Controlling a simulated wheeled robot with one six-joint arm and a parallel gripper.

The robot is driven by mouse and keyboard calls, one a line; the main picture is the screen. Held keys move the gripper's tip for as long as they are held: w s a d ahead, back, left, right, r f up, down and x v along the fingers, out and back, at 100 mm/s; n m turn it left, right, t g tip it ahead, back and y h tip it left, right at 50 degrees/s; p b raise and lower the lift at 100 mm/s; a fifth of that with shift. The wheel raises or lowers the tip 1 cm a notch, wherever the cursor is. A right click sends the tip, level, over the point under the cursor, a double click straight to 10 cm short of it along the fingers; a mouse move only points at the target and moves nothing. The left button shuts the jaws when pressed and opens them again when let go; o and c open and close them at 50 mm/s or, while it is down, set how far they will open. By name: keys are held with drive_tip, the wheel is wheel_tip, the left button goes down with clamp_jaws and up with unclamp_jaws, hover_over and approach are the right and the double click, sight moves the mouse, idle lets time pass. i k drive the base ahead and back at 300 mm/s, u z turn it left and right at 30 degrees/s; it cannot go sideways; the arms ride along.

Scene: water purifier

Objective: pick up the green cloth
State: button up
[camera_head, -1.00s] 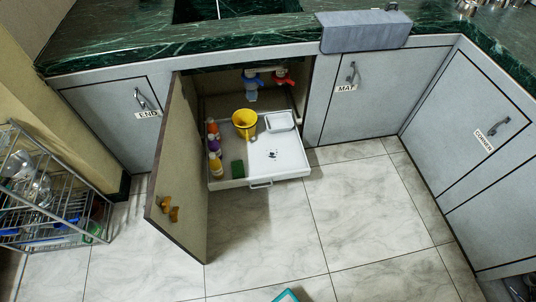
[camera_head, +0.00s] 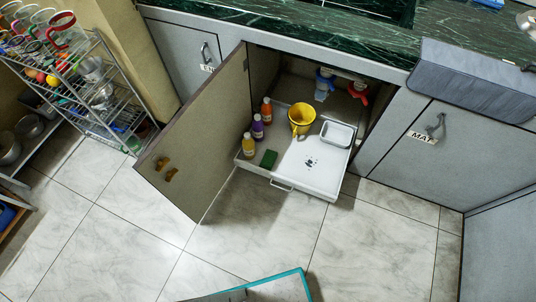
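A small dark green block-like thing (camera_head: 268,158), which may be the green cloth, lies at the front left of a white pull-out tray (camera_head: 325,183). It is too small to tell its material. The tray extends out of the open cabinet under the sink. A yellow bucket (camera_head: 301,119) stands behind it, and a yellowish bottle (camera_head: 249,146) is close to its left. My gripper is not in view, so its state does not show.
The open cabinet door (camera_head: 205,130) stands out to the left of the tray. A purple bottle (camera_head: 257,127), an orange bottle (camera_head: 267,110) and a white dish (camera_head: 336,134) share the tray. A wire rack (camera_head: 108,95) stands at left.

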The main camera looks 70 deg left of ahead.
sight(270, 156)
drive_tip(key=u, duration=0.45)
drive_tip(key=i, duration=0.6)
drive_tip(key=u, duration=1.3)
drive_tip(key=i, duration=0.65)
drive_tip(key=u, duration=0.6)
